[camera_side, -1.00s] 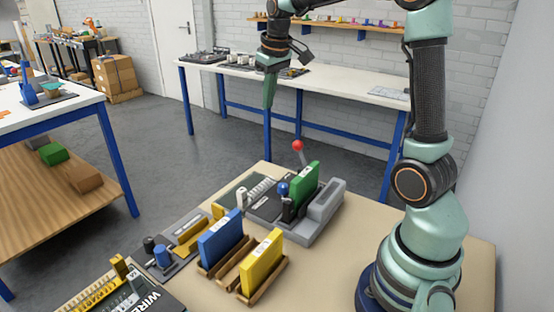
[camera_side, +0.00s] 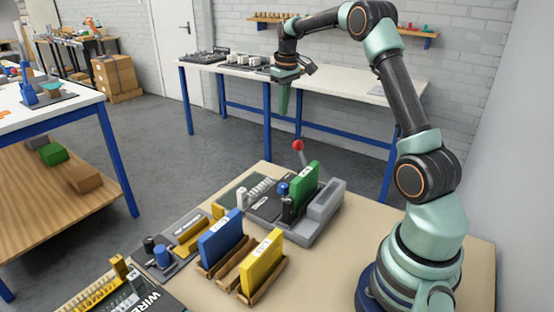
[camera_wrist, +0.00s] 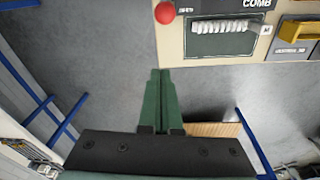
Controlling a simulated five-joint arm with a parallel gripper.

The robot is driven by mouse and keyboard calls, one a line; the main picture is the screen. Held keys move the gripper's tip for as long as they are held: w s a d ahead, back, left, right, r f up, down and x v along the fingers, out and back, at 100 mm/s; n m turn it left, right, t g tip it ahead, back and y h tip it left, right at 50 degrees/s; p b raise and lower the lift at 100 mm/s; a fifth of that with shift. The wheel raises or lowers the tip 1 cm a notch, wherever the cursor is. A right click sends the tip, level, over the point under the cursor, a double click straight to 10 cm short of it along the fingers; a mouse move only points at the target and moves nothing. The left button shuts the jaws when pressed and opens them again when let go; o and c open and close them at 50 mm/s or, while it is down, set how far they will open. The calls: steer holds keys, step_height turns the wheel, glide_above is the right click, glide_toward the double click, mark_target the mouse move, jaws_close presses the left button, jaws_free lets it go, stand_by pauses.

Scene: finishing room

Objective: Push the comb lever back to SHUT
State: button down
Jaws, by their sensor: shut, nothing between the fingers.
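The comb lever shows as a red ball knob (camera_side: 298,146) on a grey stalk, tilted a little, at the far side of the dark comb machine (camera_side: 266,209). In the wrist view the red knob (camera_wrist: 165,13) is at the top edge, beside the plate marked COMB and a row of white comb rings (camera_wrist: 228,27). A green book-like block (camera_side: 305,187) stands in the machine. My gripper (camera_side: 284,104) hangs pointing down, high above and beyond the knob, not touching it. Its green fingers (camera_wrist: 160,85) are together and empty. The SHUT mark cannot be read.
A blue block (camera_side: 220,238) and a yellow block (camera_side: 262,262) stand in wooden holders on the near table. A grey tray (camera_side: 326,200) is right of the green block. A white bench (camera_side: 350,85) stands behind.

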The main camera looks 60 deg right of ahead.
steer(key=s+f, duration=0.3)
steer(key=f, duration=0.6)
stand_by(0.4)
steer(key=shift+a, duration=0.1)
steer(key=shift+r, duration=0.1)
steer(key=shift+s+r+t, duration=0.15)
steer(key=shift+s+t, duration=0.15)
